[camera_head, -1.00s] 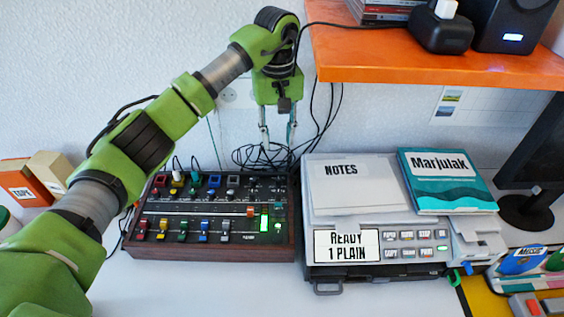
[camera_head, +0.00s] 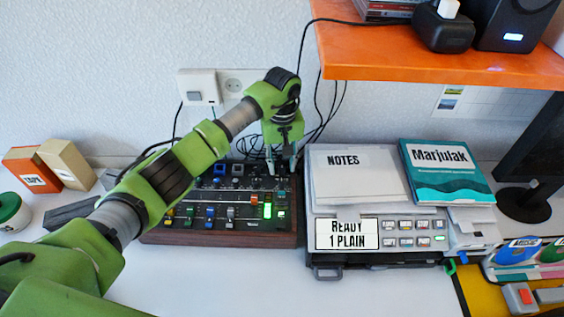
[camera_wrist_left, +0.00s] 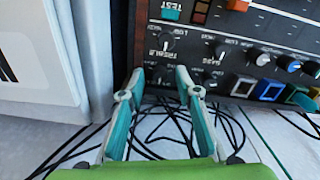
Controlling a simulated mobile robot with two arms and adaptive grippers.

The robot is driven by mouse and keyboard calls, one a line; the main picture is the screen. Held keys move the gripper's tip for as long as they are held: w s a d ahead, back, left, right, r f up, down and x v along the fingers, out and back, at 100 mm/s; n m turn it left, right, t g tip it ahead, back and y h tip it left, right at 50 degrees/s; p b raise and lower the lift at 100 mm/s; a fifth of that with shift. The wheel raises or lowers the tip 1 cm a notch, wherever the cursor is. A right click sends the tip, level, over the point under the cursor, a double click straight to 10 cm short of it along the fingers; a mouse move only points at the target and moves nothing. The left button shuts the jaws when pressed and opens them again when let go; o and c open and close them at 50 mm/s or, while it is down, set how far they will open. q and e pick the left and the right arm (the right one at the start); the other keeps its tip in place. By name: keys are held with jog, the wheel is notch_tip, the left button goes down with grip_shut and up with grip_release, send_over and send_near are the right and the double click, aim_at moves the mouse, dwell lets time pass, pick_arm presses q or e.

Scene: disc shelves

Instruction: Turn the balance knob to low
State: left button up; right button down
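The dark mixer (camera_head: 215,238) with wooden sides sits on the white table, partly hidden behind my left arm. My left gripper (camera_head: 281,167) points down over its back right corner. In the left wrist view, where the mixer appears upside down, the teal-tipped fingers of my left gripper (camera_wrist_left: 160,75) are apart. A small dark knob (camera_wrist_left: 158,75) shows between the tips; contact cannot be told. The treble knob (camera_wrist_left: 166,41) and the bass knob (camera_wrist_left: 214,48) are near it. Another knob (camera_wrist_left: 211,78) is beside the right fingertip. I cannot read which is the balance knob. My right gripper is out of view.
A grey printer (camera_head: 400,245) with notes and a book (camera_head: 447,172) stands close to the mixer's right. An orange shelf (camera_head: 430,70) overhangs at the upper right. Black cables (camera_wrist_left: 190,120) lie behind the mixer. The table front is clear.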

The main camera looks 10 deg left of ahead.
pick_arm(q)
grip_shut()
jog(key=shift+f+n+b, duration=0.15)
jog(key=shift+n+b, duration=0.15)
jog(key=shift+b, duration=0.2)
jog(key=shift+n+b, duration=0.35)
jog(key=shift+n, duration=0.05)
grip_release()
jog(key=shift+r, duration=0.2)
